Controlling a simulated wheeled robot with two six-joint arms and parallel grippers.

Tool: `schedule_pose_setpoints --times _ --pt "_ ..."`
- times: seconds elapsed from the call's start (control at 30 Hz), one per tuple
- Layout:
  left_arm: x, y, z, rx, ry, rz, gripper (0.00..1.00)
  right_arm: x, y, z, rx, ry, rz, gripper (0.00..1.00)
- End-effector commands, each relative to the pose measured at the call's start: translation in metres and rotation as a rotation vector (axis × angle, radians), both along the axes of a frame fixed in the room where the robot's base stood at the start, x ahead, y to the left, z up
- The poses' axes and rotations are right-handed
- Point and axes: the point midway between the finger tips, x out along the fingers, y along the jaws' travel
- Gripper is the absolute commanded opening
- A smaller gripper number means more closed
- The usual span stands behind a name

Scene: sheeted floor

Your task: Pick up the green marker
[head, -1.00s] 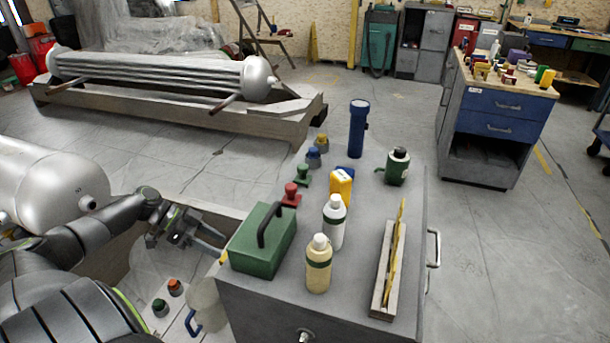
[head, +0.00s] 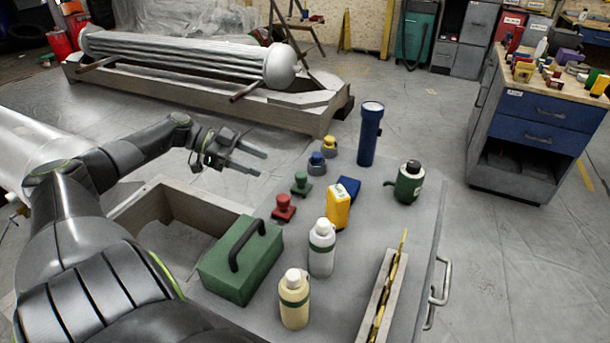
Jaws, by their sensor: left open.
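The green marker (head: 301,184), a small knob-topped piece on a square base, stands upright on the grey cabinet top (head: 405,225). It is in a row with a red marker (head: 284,207), a blue one (head: 317,163) and a yellow one (head: 329,146). My left gripper (head: 262,163) is open and empty, with its fingers pointing right. It hovers left of the green marker, apart from it, beyond the cabinet's left edge in the picture. My right gripper is out of view.
A green toolbox (head: 240,262), white bottle (head: 321,250), cream bottle (head: 294,300) and yellow container (head: 338,207) stand nearer. A blue flashlight (head: 369,135) and green canister (head: 408,183) stand farther right. A narrow tray (head: 366,318) lies at right.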

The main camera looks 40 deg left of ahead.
Motion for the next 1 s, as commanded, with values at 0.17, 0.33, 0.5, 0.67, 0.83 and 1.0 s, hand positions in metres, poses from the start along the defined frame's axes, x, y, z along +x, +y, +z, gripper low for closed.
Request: schedule_pose_setpoints --times 0.17,0.33,0.5,0.67,0.83,1.0 --pt "0.021 -0.03 -0.017 -0.004 -0.004 -0.003 0.53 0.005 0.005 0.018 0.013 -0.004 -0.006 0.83" --pt "0.04 -0.056 -0.029 -0.004 -0.004 -0.003 0.53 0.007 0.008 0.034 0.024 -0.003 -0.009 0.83" --pt "0.049 -0.068 -0.035 -0.002 0.0 0.0 0.53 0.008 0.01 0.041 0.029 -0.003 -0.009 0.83" --pt "0.055 -0.076 -0.039 -0.004 -0.001 -0.001 0.53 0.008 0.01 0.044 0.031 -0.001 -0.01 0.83" --pt "0.071 -0.095 -0.049 -0.005 -0.003 -0.001 0.53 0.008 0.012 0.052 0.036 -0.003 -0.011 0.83" --pt "0.079 -0.107 -0.055 -0.002 0.0 -0.001 0.53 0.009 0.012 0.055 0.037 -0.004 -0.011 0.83"
